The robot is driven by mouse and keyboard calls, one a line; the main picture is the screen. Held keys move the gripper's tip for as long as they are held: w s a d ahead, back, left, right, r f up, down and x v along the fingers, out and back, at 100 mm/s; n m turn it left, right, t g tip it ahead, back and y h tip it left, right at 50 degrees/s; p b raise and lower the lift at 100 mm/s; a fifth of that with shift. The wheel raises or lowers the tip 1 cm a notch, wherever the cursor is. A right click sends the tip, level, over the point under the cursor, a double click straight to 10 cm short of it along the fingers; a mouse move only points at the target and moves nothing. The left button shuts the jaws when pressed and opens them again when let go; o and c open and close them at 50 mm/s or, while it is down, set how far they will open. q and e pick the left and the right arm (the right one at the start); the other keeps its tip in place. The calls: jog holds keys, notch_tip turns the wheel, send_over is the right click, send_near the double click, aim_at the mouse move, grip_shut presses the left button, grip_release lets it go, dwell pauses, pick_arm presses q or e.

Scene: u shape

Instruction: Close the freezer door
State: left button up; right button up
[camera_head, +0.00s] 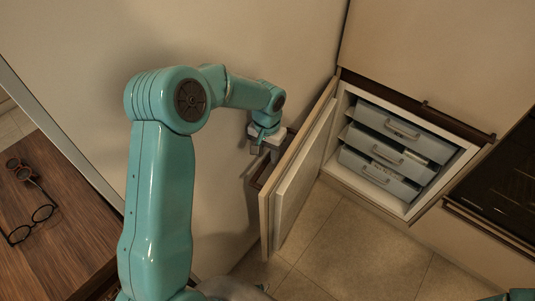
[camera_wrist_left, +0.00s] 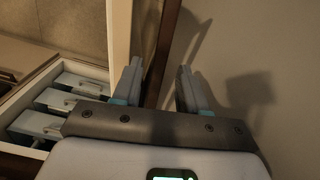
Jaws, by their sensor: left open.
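The freezer door (camera_head: 305,170) stands wide open, swung out toward the wall on the left. Its dark handle (camera_head: 259,178) is on the outer face, on the wall side. The freezer compartment (camera_head: 408,208) is open to view with grey drawers (camera_head: 385,158) pushed in. My left gripper (camera_head: 257,149) is open at the outer side of the door near the handle. In the left wrist view, its fingers (camera_wrist_left: 160,88) stand apart, with the dark handle bar (camera_wrist_left: 162,50) showing between them; contact cannot be told. My right gripper is out of view.
A plain wall (camera_head: 60,50) is close behind the door on the left. A wooden table (camera_head: 50,225) with glasses (camera_head: 32,225) is at the far left. A dark oven front (camera_head: 500,190) is to the right. The tiled floor (camera_head: 350,250) before the freezer is clear.

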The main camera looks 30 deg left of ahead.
pick_arm(q)
jog(key=shift+f, duration=0.8)
jog(key=c, duration=0.7)
grip_shut()
jog(key=shift+d, duration=0.15)
